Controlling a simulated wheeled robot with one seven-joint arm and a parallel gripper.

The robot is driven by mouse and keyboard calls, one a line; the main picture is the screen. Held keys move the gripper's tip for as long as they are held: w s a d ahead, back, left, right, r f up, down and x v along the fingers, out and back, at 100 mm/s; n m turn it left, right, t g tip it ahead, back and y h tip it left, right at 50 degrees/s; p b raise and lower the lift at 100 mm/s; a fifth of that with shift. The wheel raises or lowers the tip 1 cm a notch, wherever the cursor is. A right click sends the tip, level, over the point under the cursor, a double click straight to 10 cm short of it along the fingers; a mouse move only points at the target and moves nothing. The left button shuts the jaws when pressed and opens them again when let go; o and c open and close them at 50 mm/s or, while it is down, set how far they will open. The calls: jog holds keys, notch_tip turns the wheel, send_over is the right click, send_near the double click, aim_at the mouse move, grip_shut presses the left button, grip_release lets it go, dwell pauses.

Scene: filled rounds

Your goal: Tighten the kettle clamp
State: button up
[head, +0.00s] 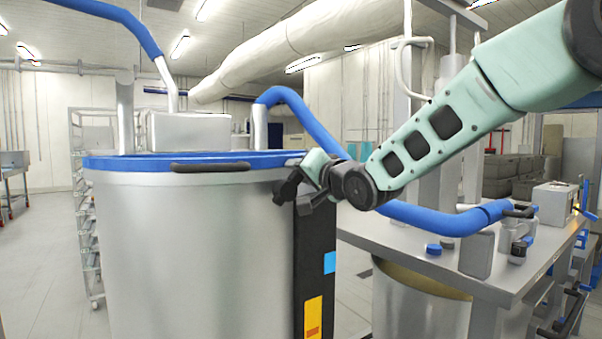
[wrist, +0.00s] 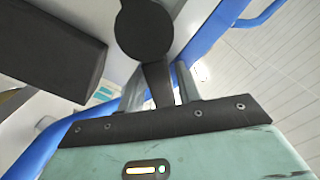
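The kettle (head: 190,260) is a large steel drum with a blue rim (head: 120,162), at left centre in the head view. A dark curved handle-like piece (head: 210,167) sits on its front rim; I cannot tell if this is the clamp. My gripper (head: 292,194) is beside the kettle's upper right edge, with dark fingers angled down and left. In the wrist view a black round knob on a stem (wrist: 146,28) shows ahead of my gripper, close to the blue rim. A dark block (wrist: 50,48) is at upper left there. Whether my fingers touch or grip anything is unclear.
A dark panel with blue and yellow patches (head: 317,270) stands at the kettle's right side. A steel table (head: 400,240) at right holds blue-capped items and a box (head: 555,203). Blue hoses (head: 430,218) arch overhead and across. The floor at left is open.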

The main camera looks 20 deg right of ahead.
jog(key=shift+o, duration=0.3)
jog(key=shift+s, duration=0.1)
jog(key=b+v, duration=0.1)
jog(key=v, duration=1.6)
jog(key=shift+s, duration=0.1)
